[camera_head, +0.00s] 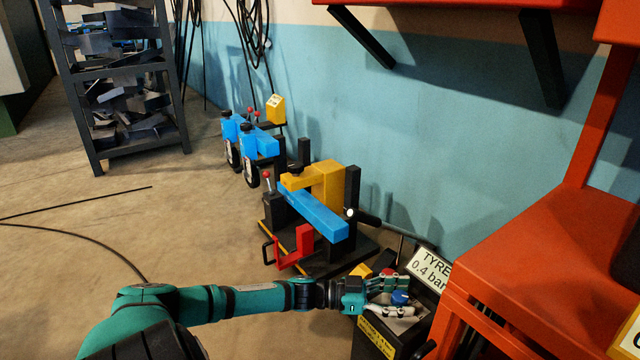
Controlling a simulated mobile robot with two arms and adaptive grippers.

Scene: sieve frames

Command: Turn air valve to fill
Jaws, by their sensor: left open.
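A dark box (375,338) with a grey top stands on the floor at the lower right, beside the orange frame. A blue knob (400,297) is on its top, probably the air valve; its pointer direction is too small to read. A red knob or button (387,272) sits behind it, partly covered. My left gripper (403,299) reaches in from the left over the box. Its fingers are open, one on each side of the blue knob; whether they touch it I cannot tell. My right gripper is not in view.
A sign (429,268) reading "TYRE 0.4 bar" stands behind the box. An orange table frame (530,240) is close on the right. A blue and yellow machine (318,212) stands behind my arm. A hose (75,234) lies on open floor at left.

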